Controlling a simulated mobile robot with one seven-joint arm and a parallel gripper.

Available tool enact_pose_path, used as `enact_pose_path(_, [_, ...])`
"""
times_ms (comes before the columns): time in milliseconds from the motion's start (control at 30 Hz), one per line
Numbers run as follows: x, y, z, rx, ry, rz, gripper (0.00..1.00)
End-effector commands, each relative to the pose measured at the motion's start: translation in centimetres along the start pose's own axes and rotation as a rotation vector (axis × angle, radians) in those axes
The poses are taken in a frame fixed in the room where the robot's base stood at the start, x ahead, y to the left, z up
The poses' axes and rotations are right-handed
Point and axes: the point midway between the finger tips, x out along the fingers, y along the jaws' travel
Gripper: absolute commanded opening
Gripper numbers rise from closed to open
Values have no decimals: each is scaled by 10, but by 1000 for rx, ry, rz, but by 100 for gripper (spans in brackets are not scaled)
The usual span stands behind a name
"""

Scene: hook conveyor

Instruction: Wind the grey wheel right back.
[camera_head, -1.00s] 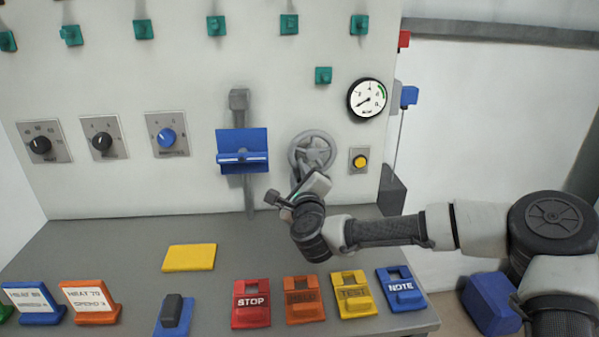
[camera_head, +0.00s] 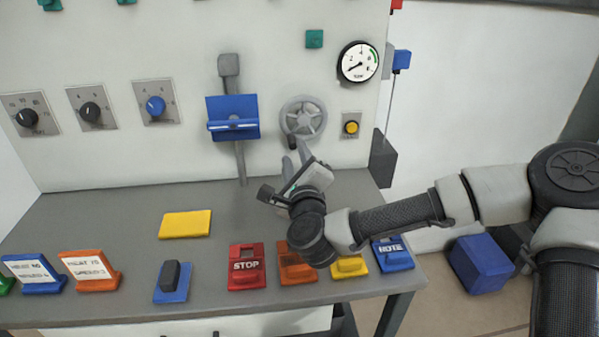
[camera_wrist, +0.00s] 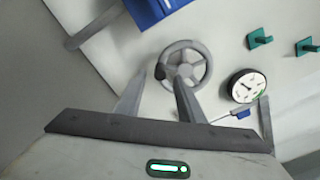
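The grey wheel (camera_head: 303,118) is a spoked handwheel on the white panel, left of the yellow button and below the round gauge. Its dark crank knob (camera_head: 292,142) is at the lower left of the rim. The wheel also shows in the wrist view (camera_wrist: 186,68), its knob (camera_wrist: 160,71) on the left side of the rim. My gripper (camera_head: 296,156) is in front of and below the wheel, pointing up towards it. In the wrist view its two fingers (camera_wrist: 160,78) are spread apart with nothing held; the right one overlaps the lower wheel.
The gauge (camera_head: 358,62) has its needle at lower left. A blue holder (camera_head: 233,118) on a vertical rail is left of the wheel; a yellow button (camera_head: 351,125) is to the right. Below, the grey bench (camera_head: 120,225) carries a STOP block (camera_head: 246,266) and other coloured blocks.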

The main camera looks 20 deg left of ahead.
Motion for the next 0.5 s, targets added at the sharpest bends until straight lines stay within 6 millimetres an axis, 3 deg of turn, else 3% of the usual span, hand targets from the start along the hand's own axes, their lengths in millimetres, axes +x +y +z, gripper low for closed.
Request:
enact_pose_path(200, [-50, 0, 1, -1, -1, 3, 35])
enact_pose_path(500, [-80, 0, 0, 1, 1, 0, 35])
